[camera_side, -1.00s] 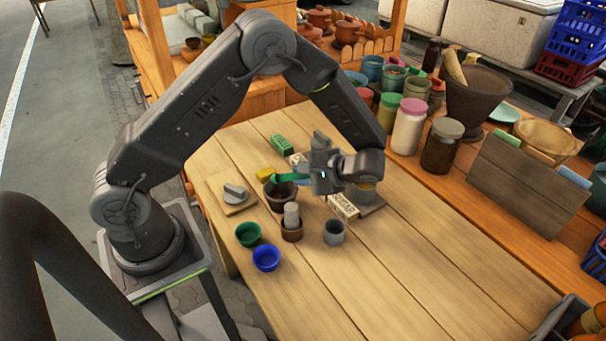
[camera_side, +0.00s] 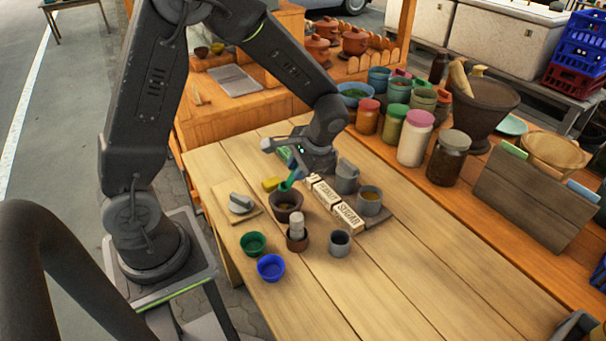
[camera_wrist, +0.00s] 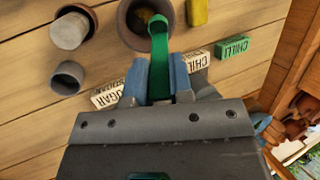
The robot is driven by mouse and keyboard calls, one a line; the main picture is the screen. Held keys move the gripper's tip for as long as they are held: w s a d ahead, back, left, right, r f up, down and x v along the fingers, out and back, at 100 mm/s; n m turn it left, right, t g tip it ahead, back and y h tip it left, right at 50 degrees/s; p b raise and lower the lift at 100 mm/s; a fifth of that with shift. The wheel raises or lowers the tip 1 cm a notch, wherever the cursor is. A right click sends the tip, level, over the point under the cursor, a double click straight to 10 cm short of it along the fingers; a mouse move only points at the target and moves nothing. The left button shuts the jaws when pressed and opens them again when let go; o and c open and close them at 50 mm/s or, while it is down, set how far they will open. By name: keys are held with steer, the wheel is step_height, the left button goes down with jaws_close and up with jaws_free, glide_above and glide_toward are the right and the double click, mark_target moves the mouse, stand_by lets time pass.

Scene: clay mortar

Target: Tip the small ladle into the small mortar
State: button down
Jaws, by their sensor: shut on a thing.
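My gripper (camera_side: 296,167) is shut on the green small ladle (camera_side: 289,182), seen between the blue fingers (camera_wrist: 160,68) in the wrist view. The ladle (camera_wrist: 158,50) slants down, with its bowl end above the brown round mortar (camera_side: 287,212). In the wrist view the ladle's end overlaps the opening of this mortar (camera_wrist: 128,38). A tan-brown filling shows inside it. A smaller brown cup (camera_side: 297,245) holding a pale pestle stands in front of it. Whether anything remains in the ladle cannot be seen.
Labelled blocks (camera_side: 346,217), a grey cup (camera_side: 340,242) and a filled grey cup (camera_side: 369,203) stand to the right. Green (camera_side: 253,243) and blue (camera_side: 270,267) bowls stand in front. A board with a grey piece (camera_side: 240,203) lies left.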

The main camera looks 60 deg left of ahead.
mark_target(289, 179)
steer(key=a+r+t+h, duration=0.1)
steer(key=h, duration=0.1)
steer(key=s+a+r+t+h, duration=0.1)
steer(key=r+h, duration=0.1)
steer(key=shift+s+a, duration=0.2)
